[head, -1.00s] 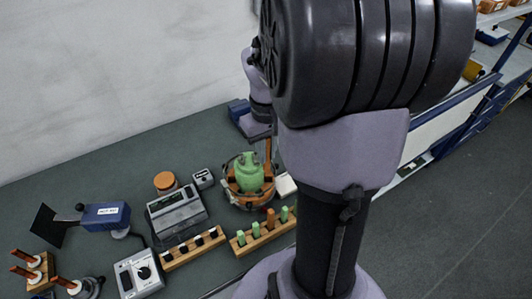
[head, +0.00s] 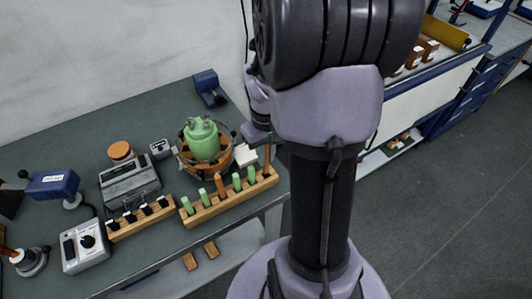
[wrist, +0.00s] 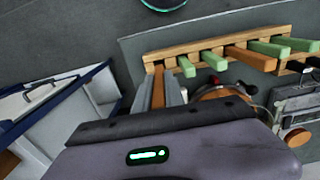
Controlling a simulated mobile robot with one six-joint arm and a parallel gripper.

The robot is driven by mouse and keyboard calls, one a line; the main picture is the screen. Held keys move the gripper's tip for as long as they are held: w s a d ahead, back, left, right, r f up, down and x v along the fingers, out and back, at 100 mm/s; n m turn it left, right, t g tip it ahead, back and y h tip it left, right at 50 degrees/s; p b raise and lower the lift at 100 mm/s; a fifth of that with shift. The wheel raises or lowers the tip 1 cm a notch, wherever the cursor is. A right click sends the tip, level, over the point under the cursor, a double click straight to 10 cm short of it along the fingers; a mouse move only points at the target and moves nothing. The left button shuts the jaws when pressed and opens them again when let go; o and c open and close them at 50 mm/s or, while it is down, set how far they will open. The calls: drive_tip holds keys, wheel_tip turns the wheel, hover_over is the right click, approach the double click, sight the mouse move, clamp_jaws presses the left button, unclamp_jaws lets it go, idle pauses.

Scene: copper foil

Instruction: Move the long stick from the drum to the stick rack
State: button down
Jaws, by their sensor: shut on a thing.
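The long stick is orange-brown and stands upright at the right end of the stick rack in the head view (head: 267,157). My gripper (head: 264,140) is shut on its upper part. In the wrist view the stick (wrist: 158,88) lies between the grey fingers of my gripper (wrist: 160,97), its far end meeting the rack's left end. I cannot tell whether it is seated in a hole. The wooden stick rack (head: 233,201) also holds several green sticks and an orange one (head: 220,185). The drum (head: 181,156) is a round wooden-toned vessel behind the rack, with a green body (head: 203,142) in it.
A white block (head: 246,155) lies between drum and rack. A second wooden rack (head: 140,222), a grey device (head: 130,183) and a control box (head: 84,245) stand to the left. A blue item (head: 209,89) stands at the back. The table's front edge is close to the rack.

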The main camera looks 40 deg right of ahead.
sight(265, 168)
idle(0.3)
drive_tip(key=shift+f+b, duration=0.3)
drive_tip(key=shift+f, duration=0.05)
drive_tip(key=shift+f+b, duration=0.4)
drive_tip(key=shift+f, duration=0.15)
idle(0.6)
drive_tip(key=shift+f+b, duration=0.55)
drive_tip(key=shift+f, duration=0.15)
drive_tip(key=c, duration=1.3)
unclamp_jaws()
drive_tip(key=shift+r, duration=0.2)
